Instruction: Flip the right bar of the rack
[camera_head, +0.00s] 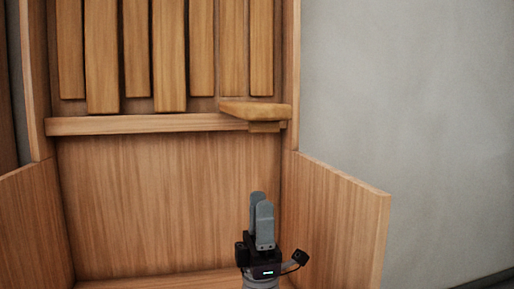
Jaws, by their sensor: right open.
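The wooden rack (150,124) stands in front of me, with several upright wooden bars behind its cross rail. At the right end of the rail, a short wooden bar (255,110) lies level and juts out toward me, with a small block beneath it. I take this to be the right bar. My right gripper (261,205) points up, below the bar and clear of it in the picture. It is open and seems empty; its two grey fingers overlap from this angle. My left gripper is not in view.
Low wooden side panels stand at the left (32,225) and right (340,220), with the right one beside my right gripper. A plain wooden back panel (165,200) lies below the rail. A bare grey wall (420,110) is on the right.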

